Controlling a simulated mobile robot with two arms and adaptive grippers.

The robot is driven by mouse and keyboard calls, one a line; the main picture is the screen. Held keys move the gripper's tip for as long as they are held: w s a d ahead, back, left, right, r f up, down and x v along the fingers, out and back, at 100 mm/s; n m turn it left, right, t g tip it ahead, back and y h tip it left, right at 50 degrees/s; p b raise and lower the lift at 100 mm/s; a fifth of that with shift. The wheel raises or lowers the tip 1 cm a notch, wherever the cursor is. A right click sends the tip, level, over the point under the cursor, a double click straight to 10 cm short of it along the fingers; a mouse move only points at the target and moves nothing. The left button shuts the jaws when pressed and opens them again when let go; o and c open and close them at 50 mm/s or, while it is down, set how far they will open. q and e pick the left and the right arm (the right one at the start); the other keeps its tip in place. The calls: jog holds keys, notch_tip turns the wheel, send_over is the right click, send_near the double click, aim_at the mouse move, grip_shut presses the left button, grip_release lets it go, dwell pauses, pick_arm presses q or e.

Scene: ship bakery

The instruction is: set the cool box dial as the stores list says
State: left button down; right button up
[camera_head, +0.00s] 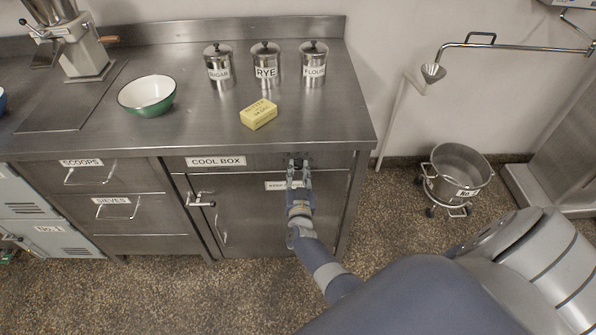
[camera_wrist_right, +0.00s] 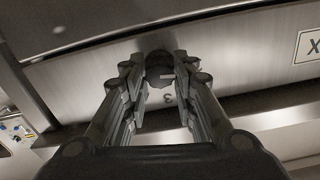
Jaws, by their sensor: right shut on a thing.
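The cool box (camera_head: 259,205) is the steel cupboard under the counter, with a "COOL BOX" label (camera_head: 216,161) above its door. My right gripper (camera_head: 299,166) reaches the panel above the door, right of that label. In the right wrist view its fingers (camera_wrist_right: 160,85) are shut on a small dark round dial (camera_wrist_right: 158,66). A pale pointer mark shows on the dial, and a "3" stands on the panel by it, upside down in this view. The other dial figures are hidden or too small to read. The stores list is not clearly seen. My left gripper is out of view.
The counter bears a green bowl (camera_head: 147,96), a yellow butter block (camera_head: 259,114) and canisters marked sugar (camera_head: 218,67), rye (camera_head: 266,66) and flour (camera_head: 313,65). A door latch handle (camera_head: 201,200) sticks out at the left. A wheeled pot (camera_head: 457,174) stands right on open floor.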

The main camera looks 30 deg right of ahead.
jog(key=o, duration=1.1)
jog(key=v, duration=0.7)
jog(key=shift+s+a, duration=0.1)
jog(key=shift+s, duration=0.15)
jog(key=shift+f, duration=0.1)
